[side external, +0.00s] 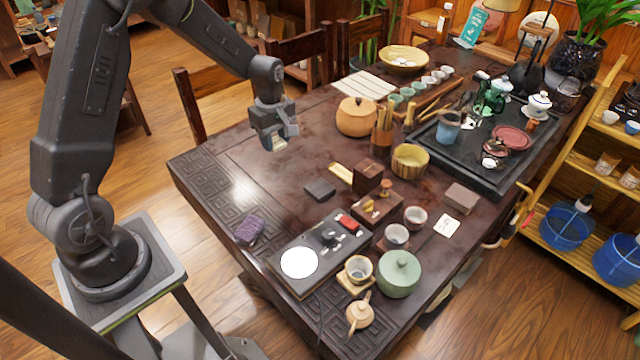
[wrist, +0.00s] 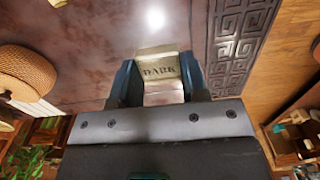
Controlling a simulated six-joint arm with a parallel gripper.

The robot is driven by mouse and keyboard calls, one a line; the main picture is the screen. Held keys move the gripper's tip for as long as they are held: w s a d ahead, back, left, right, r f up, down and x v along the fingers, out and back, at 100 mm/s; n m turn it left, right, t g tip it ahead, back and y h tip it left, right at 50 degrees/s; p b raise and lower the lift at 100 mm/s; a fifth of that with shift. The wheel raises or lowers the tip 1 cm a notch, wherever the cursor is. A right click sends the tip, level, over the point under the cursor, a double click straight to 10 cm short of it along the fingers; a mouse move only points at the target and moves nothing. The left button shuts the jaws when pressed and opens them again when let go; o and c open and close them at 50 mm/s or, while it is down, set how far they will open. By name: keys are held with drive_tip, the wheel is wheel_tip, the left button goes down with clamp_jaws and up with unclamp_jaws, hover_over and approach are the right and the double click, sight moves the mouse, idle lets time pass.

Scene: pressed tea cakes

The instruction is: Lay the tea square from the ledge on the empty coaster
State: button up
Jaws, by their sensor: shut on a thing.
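My gripper (side external: 274,128) hangs in the air above the near left part of the dark table. It is shut on a pale cream tea square (side external: 279,144), held between the two fingers. In the wrist view the tea square (wrist: 160,66) shows the word DARK on its face, between the fingertips of my gripper (wrist: 158,84). A flat dark square (side external: 320,189) lies bare on the table, to the right of and below the gripper in the side view; it may be the coaster. A purple patterned square (side external: 248,230) lies nearer the left edge. I cannot tell which thing is the ledge.
The table's left part is mostly clear.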

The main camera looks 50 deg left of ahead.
hover_over(320, 188)
wheel_tip(320, 188, down, 7)
drive_tip(key=shift+r, duration=0.15)
drive_tip(key=shift+f, duration=2)
drive_tip(key=shift+f, duration=0.2)
drive_tip(key=o, duration=0.9)
drive_tip(key=shift+r, duration=0.1)
